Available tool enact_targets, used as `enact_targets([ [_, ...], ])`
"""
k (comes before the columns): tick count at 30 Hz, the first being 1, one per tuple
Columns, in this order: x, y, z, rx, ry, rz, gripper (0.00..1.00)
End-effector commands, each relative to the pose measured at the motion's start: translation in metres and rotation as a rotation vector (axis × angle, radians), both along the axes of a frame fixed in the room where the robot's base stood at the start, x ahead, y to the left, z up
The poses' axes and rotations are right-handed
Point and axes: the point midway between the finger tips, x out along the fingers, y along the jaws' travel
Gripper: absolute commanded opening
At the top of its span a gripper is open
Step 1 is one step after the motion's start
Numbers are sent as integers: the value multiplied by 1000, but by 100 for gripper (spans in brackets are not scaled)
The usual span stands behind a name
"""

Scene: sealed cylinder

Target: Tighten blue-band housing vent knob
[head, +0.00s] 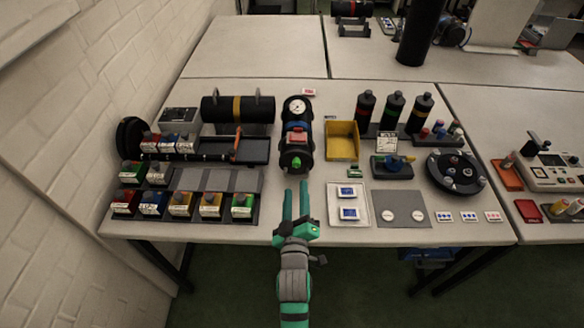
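The blue-band housing (298,128) is a dark cylinder lying lengthwise at the middle of the table. It has a blue band, a white round gauge (297,107) at its far part and a red block-like part (298,138) on top. A small green knob (296,162) shows at its near end; I cannot tell whether this is the vent knob or how tight it is. My gripper (296,188) is just in front of the near end, fingers pointing toward it. The two green fingers are apart with nothing visible between them. They appear short of the knob.
A yellow-band cylinder (238,109) lies on a stand at the back left. Racks of coloured, labelled blocks (181,206) fill the left. A yellow bin (341,141) and a white tray (348,220) stand close on the right. Bottles (392,112) and a round carousel (457,185) are farther right.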

Motion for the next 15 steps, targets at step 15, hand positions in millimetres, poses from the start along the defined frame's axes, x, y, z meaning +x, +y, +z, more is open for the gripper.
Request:
enact_targets([
  [15,79,-1,1,2,-1,-1,39],
])
